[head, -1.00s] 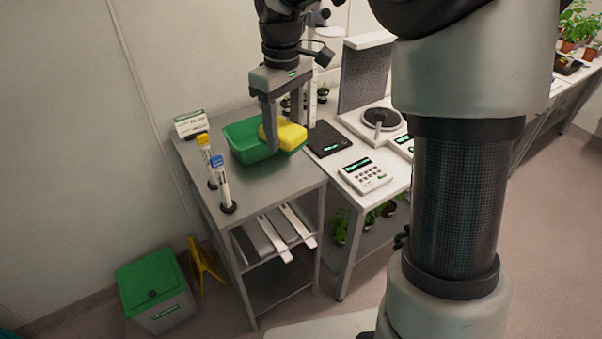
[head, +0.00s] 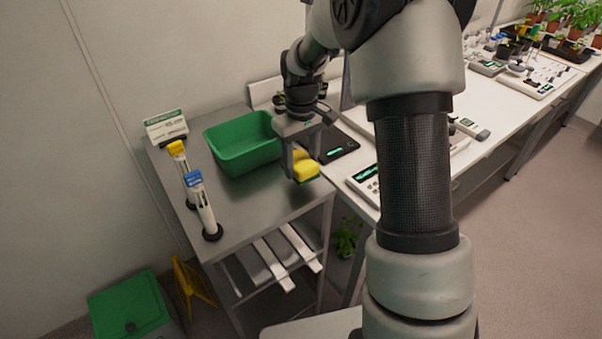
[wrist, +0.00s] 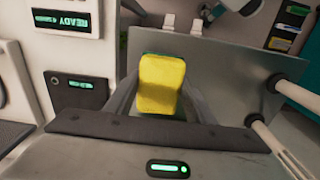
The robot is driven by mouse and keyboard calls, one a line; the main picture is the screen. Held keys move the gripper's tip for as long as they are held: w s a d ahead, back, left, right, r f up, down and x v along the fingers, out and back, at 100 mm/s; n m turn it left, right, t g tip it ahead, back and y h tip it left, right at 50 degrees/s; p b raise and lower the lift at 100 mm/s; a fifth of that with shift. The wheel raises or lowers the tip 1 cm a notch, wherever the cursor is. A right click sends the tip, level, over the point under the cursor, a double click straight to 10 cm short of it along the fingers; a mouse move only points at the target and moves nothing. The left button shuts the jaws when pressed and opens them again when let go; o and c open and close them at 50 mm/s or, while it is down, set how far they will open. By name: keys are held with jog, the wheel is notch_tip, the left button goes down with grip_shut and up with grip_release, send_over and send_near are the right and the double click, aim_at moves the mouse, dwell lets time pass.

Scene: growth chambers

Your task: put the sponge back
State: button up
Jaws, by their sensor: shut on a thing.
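The sponge (head: 305,168) is yellow with a green layer on its lower side. My gripper (head: 301,172) is shut on it and holds it by the right edge of the steel cart top, to the right of the green tray. In the wrist view the sponge (wrist: 161,84) sits between my fingers, yellow face toward the camera. The green tray (head: 243,162) stands on the cart top (head: 240,193) and its visible inside looks empty. How high the sponge hangs is hard to tell.
Two upright tubes with a yellow cap (head: 178,151) and a blue cap (head: 201,205) stand left of the tray. A sign (head: 166,127) stands behind them. A white bench (head: 440,160) with a black scale (head: 334,143) adjoins at right. A green-lidded bin (head: 128,306) is on the floor.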

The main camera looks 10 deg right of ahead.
jog(key=shift+f, duration=1.75)
jog(key=shift+f, duration=0.15)
jog(key=o, duration=1)
